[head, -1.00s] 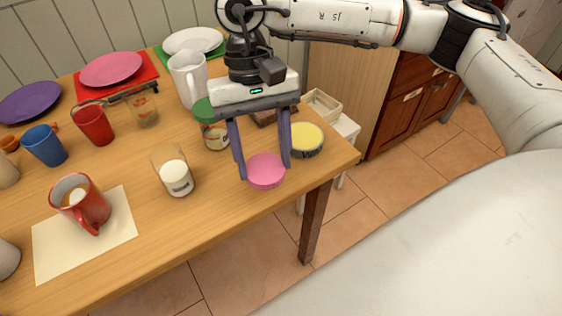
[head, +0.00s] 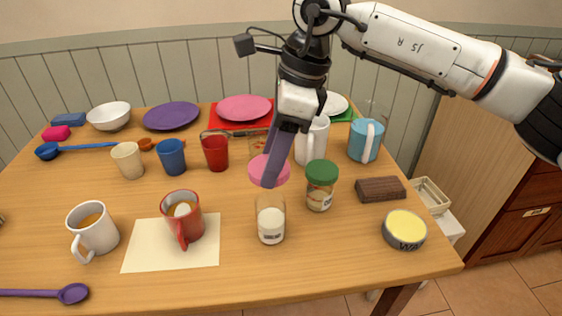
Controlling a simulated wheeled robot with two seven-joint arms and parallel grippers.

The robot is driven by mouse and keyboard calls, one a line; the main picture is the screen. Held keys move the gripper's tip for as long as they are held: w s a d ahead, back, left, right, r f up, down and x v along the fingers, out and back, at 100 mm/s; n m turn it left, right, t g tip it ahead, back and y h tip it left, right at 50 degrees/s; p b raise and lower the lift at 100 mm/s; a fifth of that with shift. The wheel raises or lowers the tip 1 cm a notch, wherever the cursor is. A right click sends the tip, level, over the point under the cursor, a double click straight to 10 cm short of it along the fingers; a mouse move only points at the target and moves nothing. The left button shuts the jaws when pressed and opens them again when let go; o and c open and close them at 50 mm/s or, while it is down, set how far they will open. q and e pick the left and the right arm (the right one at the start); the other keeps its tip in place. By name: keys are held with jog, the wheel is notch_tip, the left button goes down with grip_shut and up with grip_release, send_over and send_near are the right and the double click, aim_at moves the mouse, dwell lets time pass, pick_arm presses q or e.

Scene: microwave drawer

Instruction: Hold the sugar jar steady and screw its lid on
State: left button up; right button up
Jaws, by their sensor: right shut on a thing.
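The sugar jar (head: 271,222), a clear open glass jar with white contents and a small label, stands upright on the table near the middle. My right gripper (head: 271,178) is shut on the pink lid (head: 258,172) and holds it in the air. In the picture the lid shows just above the jar's mouth, apart from it; the exact distance in depth is hard to tell. One finger hides part of the lid. My left gripper is not in view, and nothing holds the jar.
A green-lidded jar (head: 320,186) stands close right of the sugar jar. A red mug (head: 183,219) stands to the left on a cream sheet (head: 145,247). A brown block (head: 381,189) and a yellow-topped tin (head: 404,230) are on the right. The front middle of the table is clear.

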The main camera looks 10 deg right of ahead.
jog(key=shift+f, duration=0.15)
notch_tip(320, 180, down, 4)
jog(key=shift+r, duration=0.1)
dwell(0.6)
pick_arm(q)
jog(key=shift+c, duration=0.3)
